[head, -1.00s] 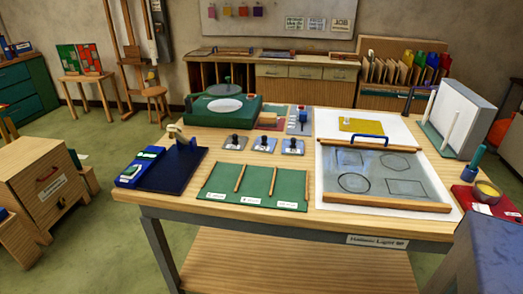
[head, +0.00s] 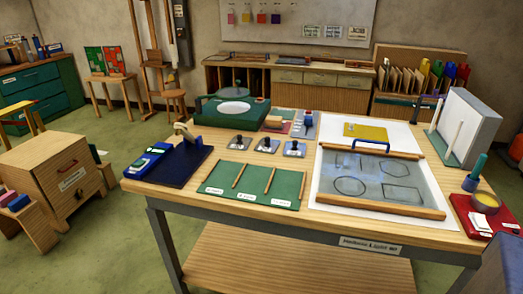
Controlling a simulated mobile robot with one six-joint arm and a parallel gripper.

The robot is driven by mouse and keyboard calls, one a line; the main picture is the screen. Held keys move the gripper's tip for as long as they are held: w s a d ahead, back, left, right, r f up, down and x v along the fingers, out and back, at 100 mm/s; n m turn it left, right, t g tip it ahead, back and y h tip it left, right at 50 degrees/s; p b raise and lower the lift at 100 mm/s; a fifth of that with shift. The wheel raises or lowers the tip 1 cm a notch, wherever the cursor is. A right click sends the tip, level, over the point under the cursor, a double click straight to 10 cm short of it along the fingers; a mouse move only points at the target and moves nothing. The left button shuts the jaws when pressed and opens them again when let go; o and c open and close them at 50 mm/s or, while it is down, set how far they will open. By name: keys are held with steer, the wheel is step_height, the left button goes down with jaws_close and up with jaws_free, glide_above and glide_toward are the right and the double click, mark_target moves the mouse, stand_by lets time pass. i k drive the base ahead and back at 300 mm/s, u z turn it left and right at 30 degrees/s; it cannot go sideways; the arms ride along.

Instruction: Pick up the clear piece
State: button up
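On the right of the workbench (head: 225,213), a grey, see-through sheet (head: 377,187) with dark outlines of shapes lies on a white board (head: 322,200). Wooden bars lie along its far and near edges. A blue handle (head: 371,144) stands at its far side. I cannot make out a separate clear piece; one lying on the sheet would be hard to tell from the outlines. A yellow square (head: 366,130) lies behind the handle. My gripper is not in view.
A green mat (head: 252,194) with wooden strips lies at the front middle. Several small dark-knobbed tools (head: 266,145) stand behind it. A navy tray (head: 182,172) is at left.

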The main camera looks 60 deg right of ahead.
mark_target(266, 145)
steer(key=z, duration=0.15)
steer(key=i, duration=0.95)
steer(key=u, duration=0.05)
